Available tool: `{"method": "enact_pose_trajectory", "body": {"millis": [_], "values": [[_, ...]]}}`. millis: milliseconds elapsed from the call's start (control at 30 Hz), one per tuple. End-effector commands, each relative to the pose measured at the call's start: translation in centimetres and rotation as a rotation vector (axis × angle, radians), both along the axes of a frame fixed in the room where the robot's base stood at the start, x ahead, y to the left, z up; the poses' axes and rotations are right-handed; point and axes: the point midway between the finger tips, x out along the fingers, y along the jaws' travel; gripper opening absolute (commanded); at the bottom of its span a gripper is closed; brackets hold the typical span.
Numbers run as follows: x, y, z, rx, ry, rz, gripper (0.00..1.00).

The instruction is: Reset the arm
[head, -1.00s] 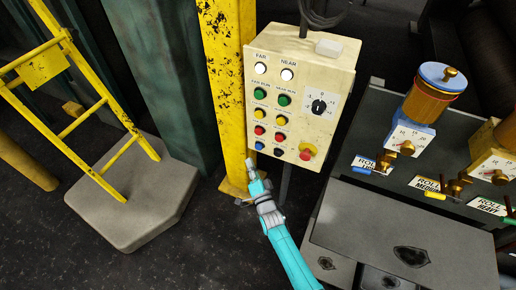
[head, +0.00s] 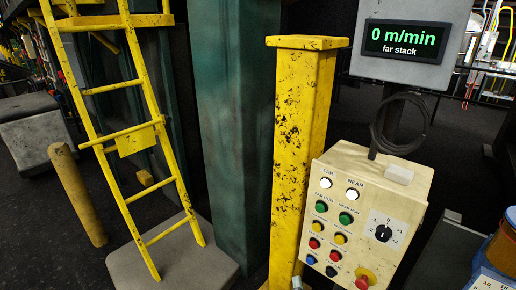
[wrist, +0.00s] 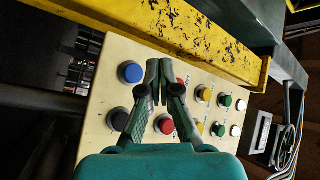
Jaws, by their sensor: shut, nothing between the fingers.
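My gripper (wrist: 161,75) is shut and empty in the wrist view, its two dark fingers meeting in front of the cream control panel (wrist: 112,68). The fingers hide part of the panel's button rows; I cannot tell whether they touch it. A blue button (wrist: 131,72) and a black button (wrist: 119,119) show to their left, a red button (wrist: 164,125) just below. In the head view the panel (head: 350,183) stands at the lower right, and only a small pale tip at the bottom edge may be my gripper.
A yellow post (head: 300,140) stands left of the panel, and a yellow beam (wrist: 190,35) crosses above it in the wrist view. A yellow ladder (head: 130,130) and a green column (head: 240,130) are further left. A display (head: 403,39) reads 0 m/min, far stack.

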Motion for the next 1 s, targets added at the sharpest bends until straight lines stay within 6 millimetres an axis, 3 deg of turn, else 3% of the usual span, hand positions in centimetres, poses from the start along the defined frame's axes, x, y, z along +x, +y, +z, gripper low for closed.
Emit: {"method": "enact_pose_trajectory", "body": {"millis": [200,500,767,1000], "values": [[-6.8,-0.3,-2.1,-0.097,0.057,-0.016,0.0],[-17.8,-0.6,-2.8,-0.276,0.144,-0.033,0.0],[-26.8,-0.8,-1.4,-0.43,0.217,-0.037,0.0],[-34.3,-0.9,1.5,-0.574,0.283,-0.032,0.0]]}}
